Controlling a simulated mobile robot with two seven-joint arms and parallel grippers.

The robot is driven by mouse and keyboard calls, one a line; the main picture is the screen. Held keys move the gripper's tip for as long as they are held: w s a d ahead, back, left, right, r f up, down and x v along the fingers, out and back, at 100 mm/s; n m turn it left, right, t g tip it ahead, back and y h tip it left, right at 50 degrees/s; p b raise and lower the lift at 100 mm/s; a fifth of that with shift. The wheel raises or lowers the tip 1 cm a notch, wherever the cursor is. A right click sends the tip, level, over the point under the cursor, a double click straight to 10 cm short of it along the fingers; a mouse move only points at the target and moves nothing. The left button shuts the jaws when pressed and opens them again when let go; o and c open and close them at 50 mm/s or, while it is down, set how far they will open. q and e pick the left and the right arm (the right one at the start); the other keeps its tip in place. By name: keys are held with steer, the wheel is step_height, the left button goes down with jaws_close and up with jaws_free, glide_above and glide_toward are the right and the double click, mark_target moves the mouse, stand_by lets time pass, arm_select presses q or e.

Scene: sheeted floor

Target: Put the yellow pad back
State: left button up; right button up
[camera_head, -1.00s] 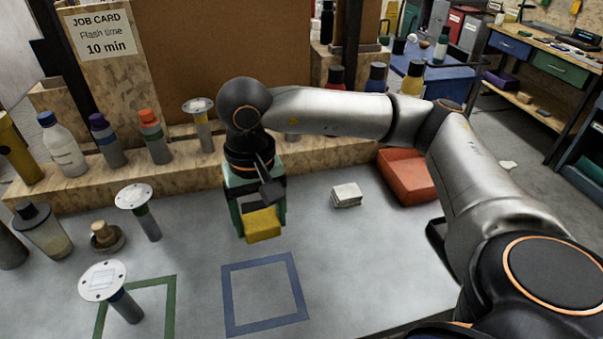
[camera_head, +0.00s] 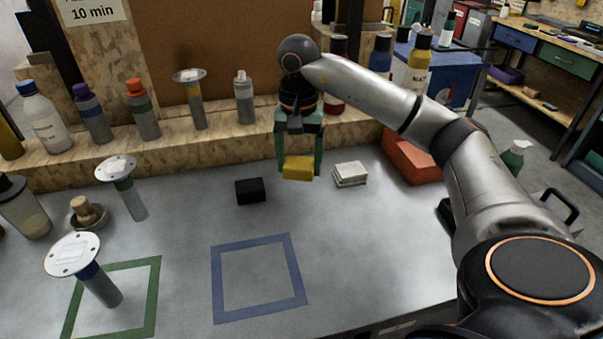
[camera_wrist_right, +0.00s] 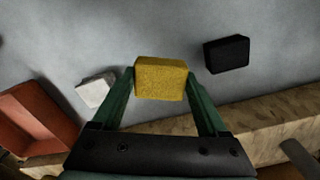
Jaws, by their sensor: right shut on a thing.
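The yellow pad (camera_head: 298,168) is a small block held between the green fingers of my right gripper (camera_head: 299,160). In the right wrist view the yellow pad (camera_wrist_right: 161,78) sits between the two fingertips (camera_wrist_right: 160,84). It appears to be held above the grey bench top, between a black block (camera_head: 250,191) on its left and a stack of white pads (camera_head: 350,174) on its right in the head view. The black block (camera_wrist_right: 227,54) and the white stack (camera_wrist_right: 96,90) also show in the right wrist view. My left gripper is not in view.
A red-orange bin (camera_head: 410,155) stands right of the white stack. A wooden ledge (camera_head: 190,150) with several bottles runs behind. A blue square outline (camera_head: 259,278) on the bench is empty. A green outline (camera_head: 150,300) at left has a disc-topped stand (camera_head: 74,255) in it.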

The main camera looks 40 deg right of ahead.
mark_target(302, 188)
steer(key=shift+w+d+f, duration=0.2)
steer(key=shift+d+f, duration=0.1)
steer(key=shift+f, duration=0.15)
steer(key=shift+w+d+f, duration=0.15)
steer(key=shift+d+f, duration=0.1)
steer(key=shift+f, duration=0.15)
steer(key=f, duration=0.3)
steer(key=shift+w+d+f, duration=0.1)
steer(key=shift+d+f, duration=0.05)
steer(key=shift+d, duration=0.1)
steer(key=shift+f, duration=0.15)
